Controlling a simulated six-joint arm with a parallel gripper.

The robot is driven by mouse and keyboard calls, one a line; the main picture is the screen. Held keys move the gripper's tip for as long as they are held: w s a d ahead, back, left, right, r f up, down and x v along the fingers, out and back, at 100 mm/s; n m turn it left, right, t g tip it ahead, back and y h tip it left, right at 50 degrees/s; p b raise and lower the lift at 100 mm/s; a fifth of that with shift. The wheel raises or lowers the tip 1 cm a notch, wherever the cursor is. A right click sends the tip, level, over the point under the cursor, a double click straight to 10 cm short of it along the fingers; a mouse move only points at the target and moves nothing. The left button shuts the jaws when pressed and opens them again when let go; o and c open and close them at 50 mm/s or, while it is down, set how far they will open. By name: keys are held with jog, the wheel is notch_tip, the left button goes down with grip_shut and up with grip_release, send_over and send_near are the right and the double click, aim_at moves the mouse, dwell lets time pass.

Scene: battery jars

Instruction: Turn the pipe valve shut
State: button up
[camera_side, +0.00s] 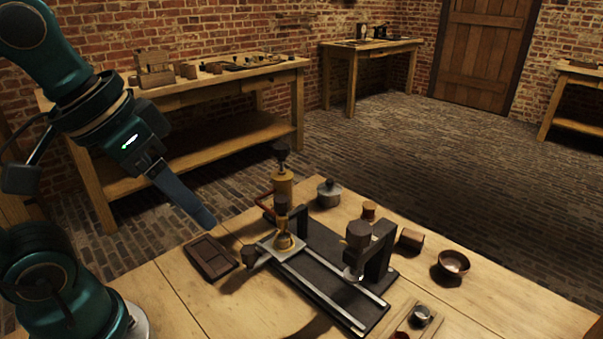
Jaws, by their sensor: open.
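A brass upright fitting (283,184) with a dark top stands at the back left of a dark rail base (318,240) on the wooden bench. A thin reddish pipe (264,201) curves at its left side. I cannot clearly tell which part is the pipe valve or how its handle is turned. A pale metal plate with a small brass cone piece (286,243) sits in front of the fitting. My gripper (207,217) points down and right, in the air to the left of the fitting, apart from it. It appears empty; its finger gap is hard to see from this side.
A dark post with a round head (358,235) rises from the base's right side. A dark compartment tray (211,257) lies below my gripper. The bench's front left is clear.

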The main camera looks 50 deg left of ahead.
jog(key=d+f+n+g+h, duration=0.2)
jog(key=d+n+g+h, duration=0.1)
jog(key=n, duration=0.1)
notch_tip(320, 180, up, 2)
jog(key=n+t+h, duration=0.7)
jog(key=n+h, duration=0.5)
jog(key=n, duration=0.7)
send_over(282, 207)
jog(key=a, duration=0.2)
jog(key=shift+n+t, duration=0.5)
jog(key=shift+n, duration=0.1)
jog(key=f, duration=1.1)
jog(key=shift+a, duration=0.3)
jog(key=shift+x, duration=2.45)
